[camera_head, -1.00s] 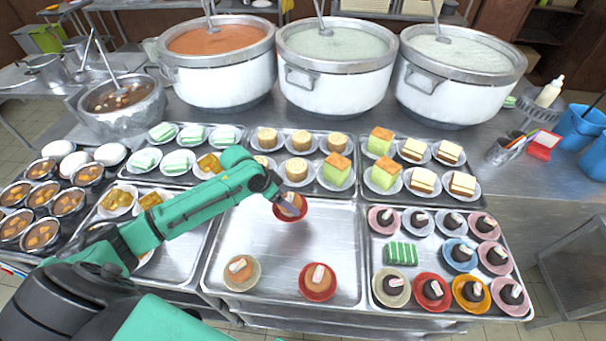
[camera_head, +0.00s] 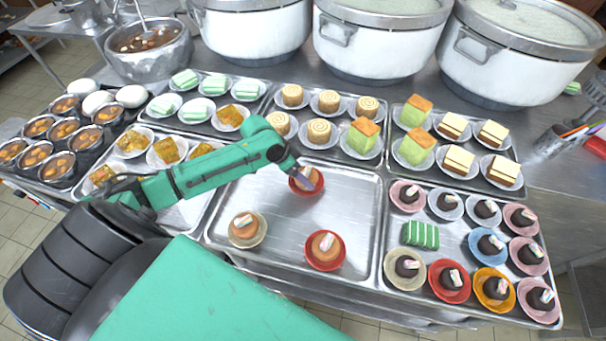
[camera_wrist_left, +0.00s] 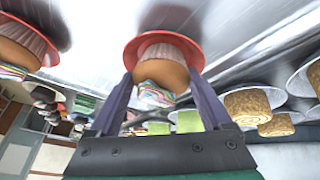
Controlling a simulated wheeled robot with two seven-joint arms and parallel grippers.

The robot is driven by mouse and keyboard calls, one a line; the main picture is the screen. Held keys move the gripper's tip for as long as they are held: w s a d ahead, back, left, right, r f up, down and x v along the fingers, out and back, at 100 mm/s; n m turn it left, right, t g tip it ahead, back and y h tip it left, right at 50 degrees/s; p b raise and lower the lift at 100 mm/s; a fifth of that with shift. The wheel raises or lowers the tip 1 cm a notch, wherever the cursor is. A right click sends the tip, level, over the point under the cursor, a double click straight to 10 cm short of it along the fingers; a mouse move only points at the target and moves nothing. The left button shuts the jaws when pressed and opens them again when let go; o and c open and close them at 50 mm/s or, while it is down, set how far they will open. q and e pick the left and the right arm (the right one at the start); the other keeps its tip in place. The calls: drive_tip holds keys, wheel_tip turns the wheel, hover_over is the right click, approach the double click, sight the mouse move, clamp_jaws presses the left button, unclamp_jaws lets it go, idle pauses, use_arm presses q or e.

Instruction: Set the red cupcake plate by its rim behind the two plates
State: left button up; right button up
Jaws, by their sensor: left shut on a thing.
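My left gripper (camera_head: 300,177) is shut on the rim of a red plate (camera_head: 305,185) with a brown cupcake, near the back of the metal tray (camera_head: 270,212). In the left wrist view this plate (camera_wrist_left: 163,42) and its cupcake show between my two fingers (camera_wrist_left: 165,95). I cannot tell whether the plate touches the tray. In front stand two plates with cupcakes: a beige plate (camera_head: 247,241) on the left and a red plate (camera_head: 325,264) on the right. Part of one cupcake (camera_wrist_left: 25,42) shows at the left of the wrist view. My right gripper is not in view.
Trays of rolls (camera_head: 319,131) and layered cakes (camera_head: 459,160) lie behind. A tray of dark cakes on coloured plates (camera_head: 494,287) is at right; orange pastries (camera_head: 168,151) are at left. Large pots (camera_head: 378,45) line the back.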

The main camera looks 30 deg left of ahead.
use_arm(q)
drive_tip(key=shift+r, duration=0.1)
drive_tip(key=shift+f, duration=0.2)
drive_tip(key=shift+f, duration=0.45)
drive_tip(key=o, duration=1.2)
drive_tip(key=shift+o, duration=0.2)
drive_tip(key=p+v, duration=0.1)
drive_tip(key=v, duration=1.3)
drive_tip(key=shift+a+r, duration=0.15)
drive_tip(key=shift+r, duration=0.1)
